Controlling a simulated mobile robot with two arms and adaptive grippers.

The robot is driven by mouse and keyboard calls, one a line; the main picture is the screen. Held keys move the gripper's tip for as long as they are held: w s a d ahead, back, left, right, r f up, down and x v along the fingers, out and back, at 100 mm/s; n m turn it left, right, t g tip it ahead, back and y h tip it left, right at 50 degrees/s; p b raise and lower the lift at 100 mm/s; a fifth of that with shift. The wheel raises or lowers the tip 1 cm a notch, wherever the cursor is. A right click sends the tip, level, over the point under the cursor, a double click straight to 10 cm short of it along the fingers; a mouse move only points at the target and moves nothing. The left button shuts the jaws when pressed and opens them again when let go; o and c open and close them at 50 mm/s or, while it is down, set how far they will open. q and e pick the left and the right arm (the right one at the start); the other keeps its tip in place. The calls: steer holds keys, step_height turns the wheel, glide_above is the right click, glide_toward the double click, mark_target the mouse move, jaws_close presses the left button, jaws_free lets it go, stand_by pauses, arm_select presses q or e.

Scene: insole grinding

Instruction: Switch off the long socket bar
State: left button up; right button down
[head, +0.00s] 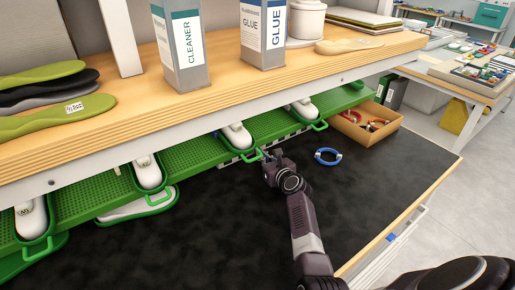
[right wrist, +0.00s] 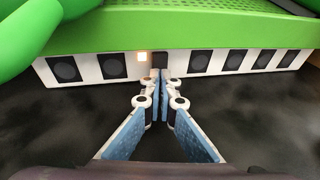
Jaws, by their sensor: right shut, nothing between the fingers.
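The long socket bar (right wrist: 203,63) is a white strip with several dark round sockets under the green shelf edge, seen in the right wrist view. In the head view only a bit of the bar (head: 238,157) shows below the green shelf. My right gripper (right wrist: 162,78) is shut and empty, its tips pointing at the bar just below the dark part; whether they touch it I cannot tell. It also shows in the head view (head: 266,158). My left gripper is not in view.
A green perforated shelf (head: 198,155) with green loop holders overhangs the bar. A blue ring-shaped item (head: 328,156) lies on the black mat (head: 225,225) right of my right gripper. A cardboard box (head: 364,130) with tools stands behind it. The mat's front is clear.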

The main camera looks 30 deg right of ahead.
steer(key=shift+p+v, duration=1.95)
steer(key=shift+v, duration=0.9)
steer(key=shift+p+v, duration=1)
steer(key=shift+v, duration=0.7)
steer(key=shift+s+a+r, duration=0.1)
steer(key=shift+s+r, duration=0.05)
steer(key=shift+s, duration=0.4)
